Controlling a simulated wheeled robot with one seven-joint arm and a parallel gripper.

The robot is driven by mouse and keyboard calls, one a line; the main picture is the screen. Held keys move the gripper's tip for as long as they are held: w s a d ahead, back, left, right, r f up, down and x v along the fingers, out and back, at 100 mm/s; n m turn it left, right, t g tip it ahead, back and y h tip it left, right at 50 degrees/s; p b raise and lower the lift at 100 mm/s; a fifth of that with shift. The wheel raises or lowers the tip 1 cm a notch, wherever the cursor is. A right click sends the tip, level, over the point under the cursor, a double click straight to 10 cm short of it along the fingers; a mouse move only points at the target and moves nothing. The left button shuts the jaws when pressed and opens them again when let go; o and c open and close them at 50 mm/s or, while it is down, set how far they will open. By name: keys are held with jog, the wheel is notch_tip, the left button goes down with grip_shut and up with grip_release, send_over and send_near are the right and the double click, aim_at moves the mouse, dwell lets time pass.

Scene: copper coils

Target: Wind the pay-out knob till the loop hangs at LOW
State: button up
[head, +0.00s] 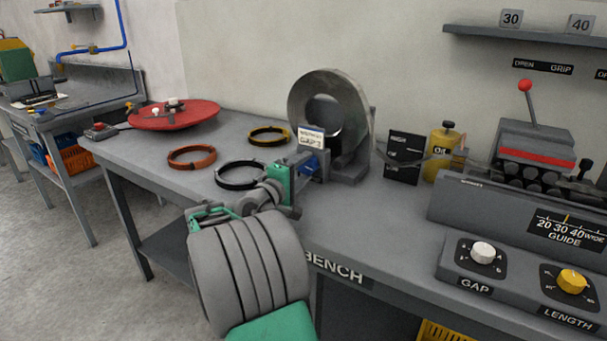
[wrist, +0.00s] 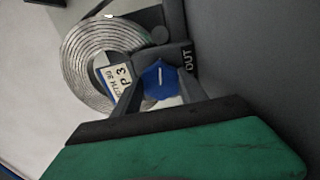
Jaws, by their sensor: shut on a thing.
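The blue pay-out knob (wrist: 159,80) sits below the coil in the wrist view, beside a dark plate lettered "OUT" (wrist: 187,60). My gripper (wrist: 160,88) has a finger on either side of the knob and is shut on it. In the head view my gripper (head: 303,168) is at the foot of the grey strip coil (head: 300,97), and a bit of blue knob shows there. The coil (wrist: 82,55) also fills the upper left of the wrist view.
A white tag (head: 311,138) hangs close by my gripper. Orange (head: 192,166), black and yellow rings lie on the bench (head: 220,140) to the left, near a red turntable (head: 174,122). A yellow oil can (head: 441,152) and the gap and length dial panel (head: 475,291) stand right.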

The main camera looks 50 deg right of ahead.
jog(key=shift+m+b, duration=0.35)
jog(key=shift+m, duration=0.25)
jog(key=o, duration=1.4)
jog(key=a, duration=0.7)
jog(key=shift+s+a+p, duration=0.35)
jog(key=shift+a, duration=0.05)
